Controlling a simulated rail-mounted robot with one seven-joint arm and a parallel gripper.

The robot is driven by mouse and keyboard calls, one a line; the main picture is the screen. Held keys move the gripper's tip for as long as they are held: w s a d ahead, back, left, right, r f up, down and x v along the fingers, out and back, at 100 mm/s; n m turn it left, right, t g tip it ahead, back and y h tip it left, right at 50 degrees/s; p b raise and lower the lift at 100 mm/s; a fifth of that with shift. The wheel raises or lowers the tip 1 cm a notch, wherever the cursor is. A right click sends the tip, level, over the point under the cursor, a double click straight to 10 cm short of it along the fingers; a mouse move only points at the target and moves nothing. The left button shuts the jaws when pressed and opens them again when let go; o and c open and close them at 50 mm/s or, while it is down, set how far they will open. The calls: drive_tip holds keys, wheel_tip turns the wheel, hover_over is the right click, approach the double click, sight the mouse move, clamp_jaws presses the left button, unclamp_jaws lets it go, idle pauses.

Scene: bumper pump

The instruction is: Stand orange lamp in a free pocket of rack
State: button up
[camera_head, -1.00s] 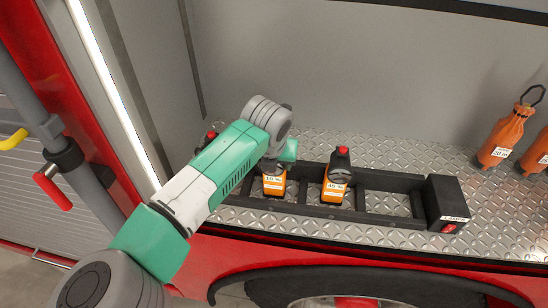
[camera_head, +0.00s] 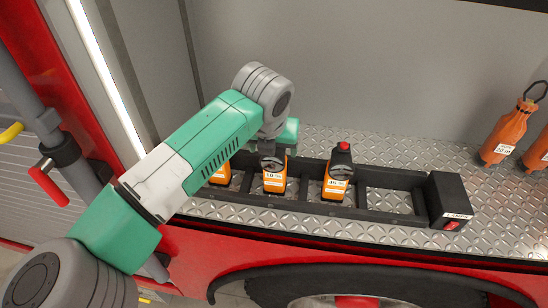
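Several orange lamps with black tops stand in the black rack (camera_head: 405,180). The right lamp (camera_head: 335,190) is upright, with a red button on top. The middle lamp (camera_head: 274,185) is below my gripper (camera_head: 271,160), and its top is hidden by my wrist. The left lamp (camera_head: 220,175) shows only its lower part beside my arm. My gripper is at the middle lamp's top; its fingers are too covered to show whether they hold it. The rack's right pocket (camera_head: 390,201) is empty, with the tread plate showing through.
A black box (camera_head: 449,196) with a red switch is at the rack's right end. Orange extinguisher-like bottles (camera_head: 506,135) stand farther right on the tread-plate floor. The grey back wall (camera_head: 350,70) rises behind. The floor behind the rack is clear.

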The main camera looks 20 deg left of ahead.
drive_tip(key=v, duration=0.5)
drive_tip(key=shift+s+r+b, duration=0.1)
drive_tip(key=shift+r+b, duration=0.2)
drive_tip(key=shift+b, duration=0.1)
